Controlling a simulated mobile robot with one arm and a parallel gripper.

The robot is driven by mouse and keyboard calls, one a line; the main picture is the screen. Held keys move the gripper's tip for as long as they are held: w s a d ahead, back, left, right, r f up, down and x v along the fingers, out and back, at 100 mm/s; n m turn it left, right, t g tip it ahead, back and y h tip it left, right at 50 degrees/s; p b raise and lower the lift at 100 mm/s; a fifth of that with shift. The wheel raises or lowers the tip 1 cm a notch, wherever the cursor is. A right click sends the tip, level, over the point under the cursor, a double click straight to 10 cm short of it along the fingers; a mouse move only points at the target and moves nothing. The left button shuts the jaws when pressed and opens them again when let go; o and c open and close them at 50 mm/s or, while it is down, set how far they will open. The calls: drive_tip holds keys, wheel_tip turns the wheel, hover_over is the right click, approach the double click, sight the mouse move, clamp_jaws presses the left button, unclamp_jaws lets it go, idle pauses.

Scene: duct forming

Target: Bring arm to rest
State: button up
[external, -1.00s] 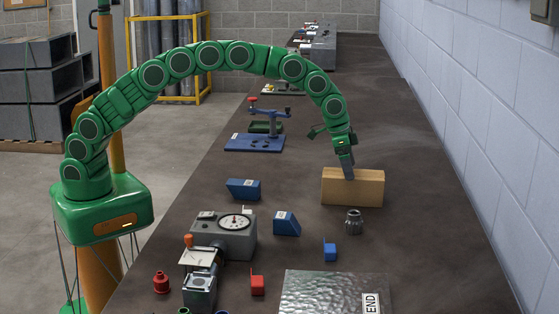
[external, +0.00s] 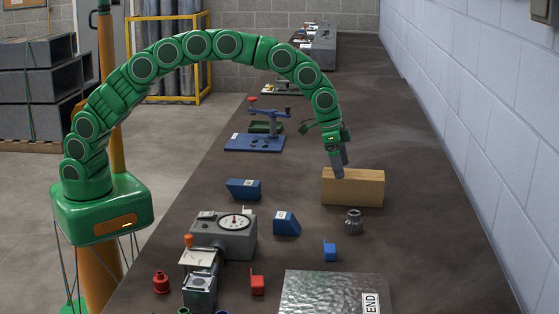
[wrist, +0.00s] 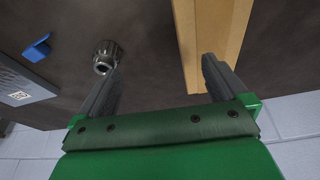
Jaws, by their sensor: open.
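My green arm arches from its base over the dark bench. My gripper (external: 338,162) points down at the upper left of a tan wooden block (external: 360,190) in the external view. In the wrist view my gripper (wrist: 160,85) has its two grey fingers wide apart with nothing between them. The wooden block (wrist: 225,30) also shows there, in front of the right finger. Whether that finger touches the block I cannot tell.
A grey metal fitting (external: 354,222) stands in front of the block. A blue piece (external: 330,250), blue wedge (external: 286,223) and gauge box (external: 224,236) are nearer. A metal sheet (external: 325,292) lies in front. The bench's right side along the wall is clear.

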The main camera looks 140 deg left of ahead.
drive_tip(key=d+r+m+h, duration=0.1)
drive_tip(key=d+r, duration=0.3)
drive_tip(key=d, duration=0.7)
drive_tip(key=d+r+m, duration=0.2)
drive_tip(key=d+r, duration=0.1)
drive_tip(key=d, duration=0.8)
drive_tip(key=d+r+m+h, duration=0.1)
drive_tip(key=d+r, duration=0.3)
drive_tip(key=d, duration=0.7)
drive_tip(key=s+d+r+m+g, duration=0.2)
drive_tip(key=s+d+r, duration=0.1)
drive_tip(key=s+d, duration=1)
drive_tip(key=s+d+f, duration=0.1)
drive_tip(key=s+d, duration=0.3)
drive_tip(key=s, duration=0.3)
drive_tip(key=s+d+f+m+g, duration=0.1)
drive_tip(key=s+d, duration=0.3)
drive_tip(key=s, duration=0.4)
drive_tip(key=s+d+f+g, duration=0.1)
drive_tip(key=s+d+f, duration=0.1)
drive_tip(key=s+d, duration=0.3)
drive_tip(key=s, duration=0.3)
drive_tip(key=shift+s+m, duration=0.25)
drive_tip(key=shift+m, duration=0.15)
